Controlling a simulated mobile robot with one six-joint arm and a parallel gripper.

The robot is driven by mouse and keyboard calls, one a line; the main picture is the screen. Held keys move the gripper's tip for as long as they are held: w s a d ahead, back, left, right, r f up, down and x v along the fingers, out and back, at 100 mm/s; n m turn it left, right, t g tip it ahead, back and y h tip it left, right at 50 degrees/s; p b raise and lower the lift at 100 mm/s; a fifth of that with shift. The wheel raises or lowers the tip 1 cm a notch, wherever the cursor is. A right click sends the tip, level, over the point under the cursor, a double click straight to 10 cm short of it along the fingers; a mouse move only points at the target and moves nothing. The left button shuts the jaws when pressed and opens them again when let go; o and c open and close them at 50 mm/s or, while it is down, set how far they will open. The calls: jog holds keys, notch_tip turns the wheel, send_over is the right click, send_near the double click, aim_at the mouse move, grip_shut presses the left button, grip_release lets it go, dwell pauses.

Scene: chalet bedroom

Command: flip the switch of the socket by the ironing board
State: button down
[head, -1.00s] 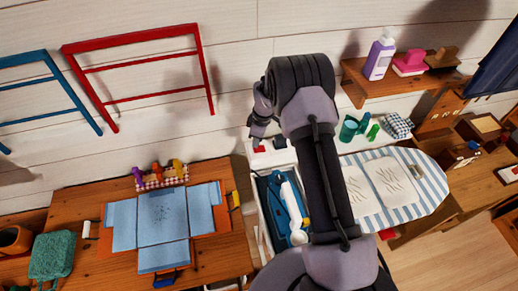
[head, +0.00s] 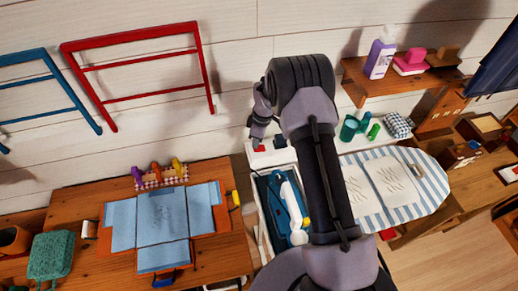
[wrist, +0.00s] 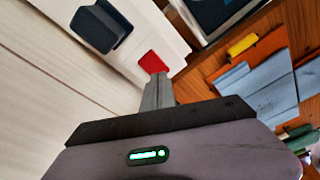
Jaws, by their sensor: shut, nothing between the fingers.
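The socket is a white panel (wrist: 130,84) in the wrist view, with a red switch (wrist: 151,63) and a dark block (wrist: 97,27) on it. My gripper (wrist: 158,80) is shut and empty. Its tip overlaps the near edge of the red switch; I cannot tell whether they touch. In the head view my gripper (head: 256,140) points down at the white panel against the wall, left of the ironing board (head: 433,183). A small red patch (head: 259,148) shows just below the tip. My arm hides part of the board.
A wooden table (head: 100,205) with blue folded cloth (head: 163,220) is at the left. A red rack (head: 140,62) hangs on the wall. A shelf (head: 360,82) holds a purple bottle (head: 379,58).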

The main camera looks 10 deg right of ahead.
jog(key=shift+f+b, duration=0.5)
jog(key=shift+f, duration=0.1)
jog(key=shift+r+p, duration=1.7)
jog(key=shift+r, duration=1.9)
jog(key=shift+f, duration=0.1)
